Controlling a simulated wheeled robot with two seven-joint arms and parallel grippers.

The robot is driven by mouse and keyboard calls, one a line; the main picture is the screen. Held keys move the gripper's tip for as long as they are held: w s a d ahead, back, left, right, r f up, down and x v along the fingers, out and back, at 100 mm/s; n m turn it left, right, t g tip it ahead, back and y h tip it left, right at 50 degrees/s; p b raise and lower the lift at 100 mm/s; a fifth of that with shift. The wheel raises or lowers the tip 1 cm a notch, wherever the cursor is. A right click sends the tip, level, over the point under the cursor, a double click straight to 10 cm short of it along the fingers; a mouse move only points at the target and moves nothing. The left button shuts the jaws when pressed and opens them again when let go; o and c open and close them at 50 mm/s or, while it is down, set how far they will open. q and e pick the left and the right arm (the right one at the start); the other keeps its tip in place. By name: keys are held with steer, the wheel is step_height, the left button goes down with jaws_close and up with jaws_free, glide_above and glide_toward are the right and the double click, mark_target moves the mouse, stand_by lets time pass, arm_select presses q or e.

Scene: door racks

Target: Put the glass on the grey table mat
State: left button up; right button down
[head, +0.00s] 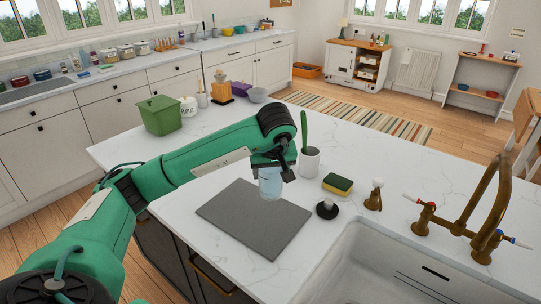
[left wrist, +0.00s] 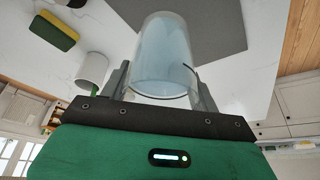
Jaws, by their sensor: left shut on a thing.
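The glass (head: 270,185) is clear and bluish, and my left gripper (head: 271,168) is shut on it. In the head view it shows in front of the far right part of the grey table mat (head: 248,225), which lies flat on the white counter. In the left wrist view the glass (left wrist: 163,60) is between the two fingers, with the grey mat (left wrist: 205,28) behind it. I cannot tell whether the base of the glass touches the mat. My right gripper does not show.
A white cup with a green brush (head: 309,163), a yellow-green sponge (head: 337,184) and a black stopper (head: 327,209) stand right of the mat. The sink (head: 375,265) and brass tap (head: 485,215) lie further right. A green bin (head: 160,115) stands at the back left.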

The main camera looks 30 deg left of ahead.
mark_target(271, 190)
arm_select(q)
step_height(271, 190, down, 7)
steer(key=shift+r+p, duration=0.15)
steer(key=shift+p, duration=0.6)
steer(key=shift+f, duration=0.9)
steer(key=shift+f+p, duration=0.55)
steer(key=shift+f, duration=0.9)
steer(key=shift+f, duration=0.1)
steer(key=o, duration=1.2)
steer(key=shift+o, duration=0.2)
